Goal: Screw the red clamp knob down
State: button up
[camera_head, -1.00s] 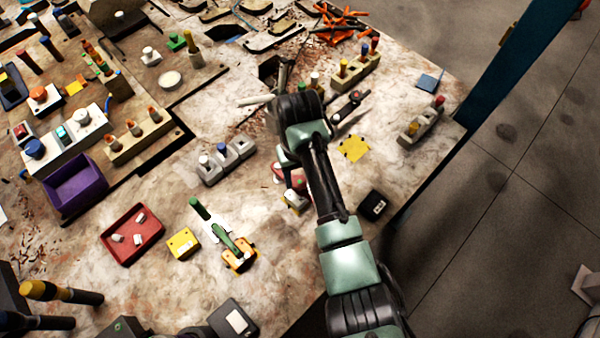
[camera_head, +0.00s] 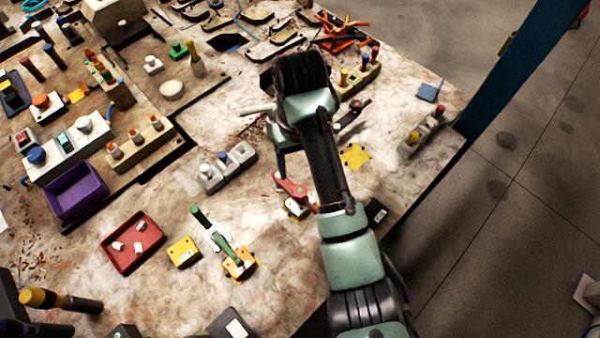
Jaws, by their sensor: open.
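A red clamp (camera_head: 292,186), with a long red arm, sits on a small white and yellow base (camera_head: 297,208) near the table's middle right. My arm covers part of its right side. I cannot make out its knob clearly. My gripper (camera_head: 281,160) shows only in part below my wrist, directly above the left end of the red clamp. It is open, and my wrist hides most of it. I cannot tell whether it touches the clamp.
A green clamp (camera_head: 232,252) on an orange base stands to the lower left, beside a yellow block (camera_head: 184,251) and a red tray (camera_head: 133,241). A grey block with pegs (camera_head: 226,166) is left of my gripper. A yellow sheet (camera_head: 354,156) lies to the right.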

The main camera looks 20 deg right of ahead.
jog(key=shift+r+p, duration=1.15)
jog(key=shift+r, duration=0.75)
jog(key=shift+s+f, duration=0.1)
